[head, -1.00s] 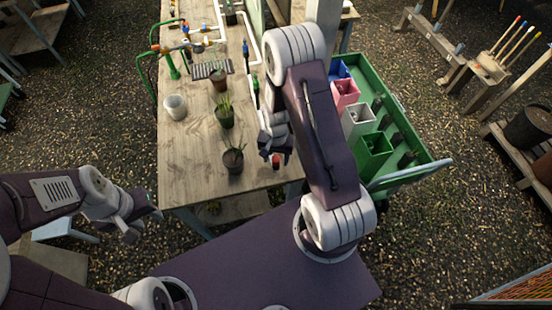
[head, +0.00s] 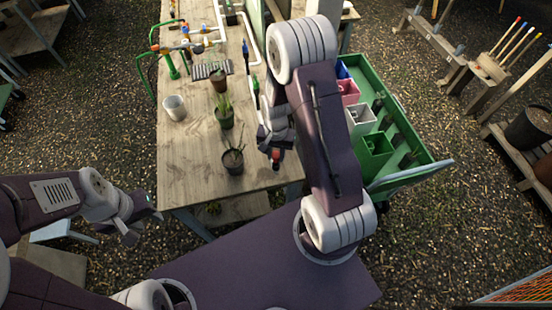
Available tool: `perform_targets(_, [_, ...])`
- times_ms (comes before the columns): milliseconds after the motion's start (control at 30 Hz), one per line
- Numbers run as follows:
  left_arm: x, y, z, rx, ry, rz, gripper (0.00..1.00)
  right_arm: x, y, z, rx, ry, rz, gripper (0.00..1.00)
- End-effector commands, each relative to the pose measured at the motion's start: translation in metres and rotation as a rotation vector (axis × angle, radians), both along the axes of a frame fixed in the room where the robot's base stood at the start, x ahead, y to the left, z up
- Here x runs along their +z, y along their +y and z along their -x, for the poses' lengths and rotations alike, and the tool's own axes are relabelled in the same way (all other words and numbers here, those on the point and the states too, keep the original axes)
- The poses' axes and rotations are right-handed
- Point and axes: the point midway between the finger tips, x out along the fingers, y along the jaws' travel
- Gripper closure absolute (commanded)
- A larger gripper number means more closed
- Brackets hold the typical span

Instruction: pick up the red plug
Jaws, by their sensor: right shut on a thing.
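The red plug (head: 276,154) is small and sits at the front right edge area of the wooden table (head: 190,150). My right gripper (head: 274,149) is at the plug and shut on it, with the arm reaching in from above. Its fingers hide part of the plug. I cannot tell whether the plug is clear of the tabletop. My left gripper (head: 144,218) is off the table's front left corner, far from the plug.
Potted plants (head: 233,160) stand left of the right gripper, and a white cup (head: 175,107) is further left. Pipes and valves (head: 190,45) lie at the back. A green cart (head: 415,150) with blue, pink, white and green bins stands right of the table.

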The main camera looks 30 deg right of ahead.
Motion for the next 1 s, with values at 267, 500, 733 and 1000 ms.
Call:
perform_targets(267, [-0.021, 0.000, 0.000, 0.000, 0.000, 0.000, 0.64, 0.038, 0.051, 0.000, 0.008, -0.006, 0.000, 1.00])
perform_targets(500, [-0.031, 0.000, 0.000, 0.000, 0.000, 0.000, 0.64, 0.068, 0.100, 0.001, 0.005, -0.003, 0.000, 1.00])
perform_targets(733, [-0.033, 0.000, 0.000, 0.000, 0.000, 0.000, 0.64, 0.080, 0.117, 0.001, 0.000, 0.000, 0.000, 1.00])
perform_targets(1000, [-0.033, 0.000, 0.000, 0.000, 0.000, 0.000, 0.64, 0.081, 0.117, 0.001, 0.000, 0.000, 0.000, 1.00])
